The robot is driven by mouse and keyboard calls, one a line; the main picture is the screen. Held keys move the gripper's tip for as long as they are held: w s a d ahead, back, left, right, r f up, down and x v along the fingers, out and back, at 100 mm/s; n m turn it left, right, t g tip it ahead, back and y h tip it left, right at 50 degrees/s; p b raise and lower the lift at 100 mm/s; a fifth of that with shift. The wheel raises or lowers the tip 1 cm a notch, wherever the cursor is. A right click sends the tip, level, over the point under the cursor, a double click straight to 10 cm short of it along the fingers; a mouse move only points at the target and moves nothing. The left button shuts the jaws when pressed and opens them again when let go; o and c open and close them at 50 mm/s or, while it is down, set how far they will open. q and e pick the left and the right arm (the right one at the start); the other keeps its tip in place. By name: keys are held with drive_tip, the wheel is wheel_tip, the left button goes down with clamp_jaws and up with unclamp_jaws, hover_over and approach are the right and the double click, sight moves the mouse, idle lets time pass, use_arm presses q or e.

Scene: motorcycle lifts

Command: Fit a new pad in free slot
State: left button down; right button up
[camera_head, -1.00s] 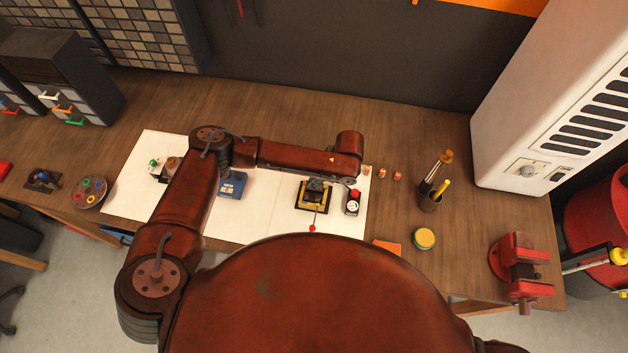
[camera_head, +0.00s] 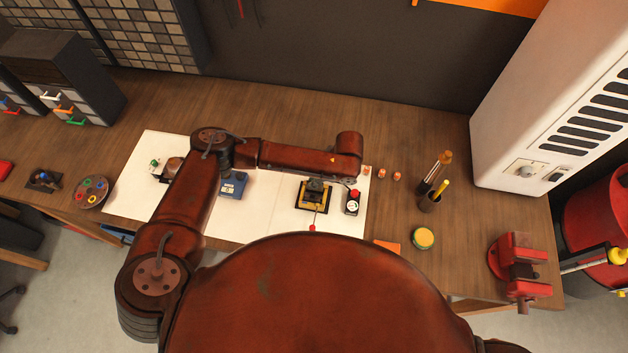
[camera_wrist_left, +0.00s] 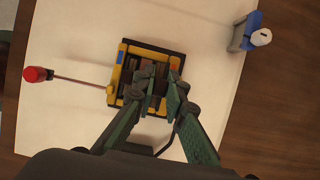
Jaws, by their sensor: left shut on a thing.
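I cannot tell whether that thing is inside a slot. My right gripper is not in view.
A blue block with a white round part (camera_wrist_left: 243,32) lies near the sheet's edge.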

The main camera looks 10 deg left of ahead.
use_arm(q)
drive_tip(key=shift+f+b, duration=0.55)
drive_tip(key=shift+f, duration=1)
drive_tip(key=c, duration=1.9)
unclamp_jaws()
drive_tip(key=shift+o, duration=0.4)
drive_tip(key=o, duration=0.3)
